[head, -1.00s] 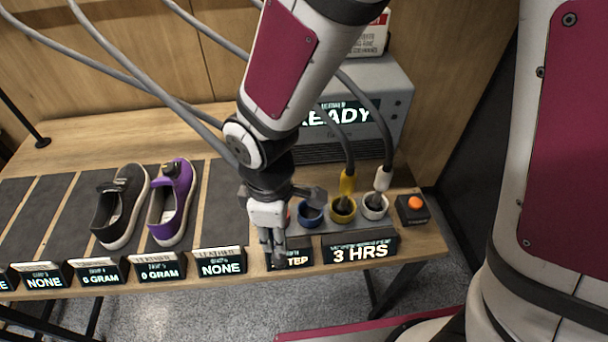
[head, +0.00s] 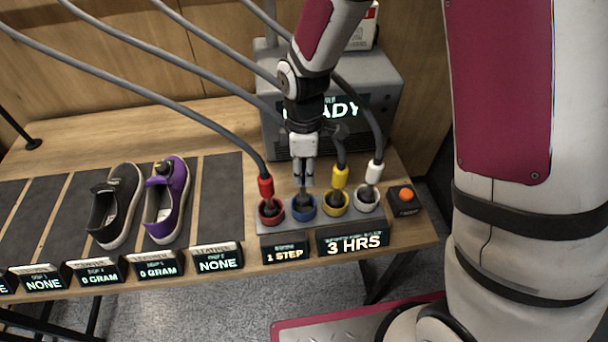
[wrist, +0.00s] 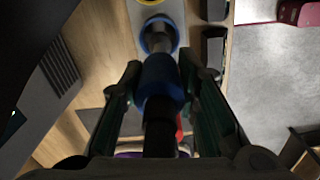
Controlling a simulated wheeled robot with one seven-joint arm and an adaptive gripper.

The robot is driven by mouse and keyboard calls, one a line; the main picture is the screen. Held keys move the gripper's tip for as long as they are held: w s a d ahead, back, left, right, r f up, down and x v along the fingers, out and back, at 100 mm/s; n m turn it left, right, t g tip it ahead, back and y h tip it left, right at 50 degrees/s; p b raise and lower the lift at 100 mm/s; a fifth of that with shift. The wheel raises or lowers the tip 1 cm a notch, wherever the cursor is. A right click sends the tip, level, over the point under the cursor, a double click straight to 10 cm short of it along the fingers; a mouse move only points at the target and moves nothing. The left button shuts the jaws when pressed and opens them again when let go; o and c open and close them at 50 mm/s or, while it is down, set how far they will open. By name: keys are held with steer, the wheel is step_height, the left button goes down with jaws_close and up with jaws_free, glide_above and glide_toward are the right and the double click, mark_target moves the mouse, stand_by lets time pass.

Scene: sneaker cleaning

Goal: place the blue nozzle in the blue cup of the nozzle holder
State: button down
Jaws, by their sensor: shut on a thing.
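The blue nozzle (wrist: 162,78) is between my gripper's fingers in the wrist view, and its dark tip points at the blue cup (wrist: 177,36). In the head view my gripper (head: 303,180) is shut on the nozzle, directly above the blue cup (head: 303,217), second from the left in the holder (head: 276,227). The dark tip appears to reach into the cup's opening; how deep it sits I cannot tell. The fingers hide most of the nozzle's blue collar in the head view.
Red (head: 266,187), yellow (head: 340,177) and white (head: 374,172) nozzles stand in their matching cups, close on both sides. Grey hoses run overhead. A grey machine (head: 385,105) stands behind, an orange button (head: 406,194) at right. Two shoes (head: 119,206) (head: 167,203) stand left.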

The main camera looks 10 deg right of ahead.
mark_target(304, 180)
steer(key=shift+w+f+p, duration=0.1)
steer(key=shift+f+p, duration=0.3)
steer(key=shift+f, duration=1.45)
steer(key=c, duration=1.2)
jaws_free()
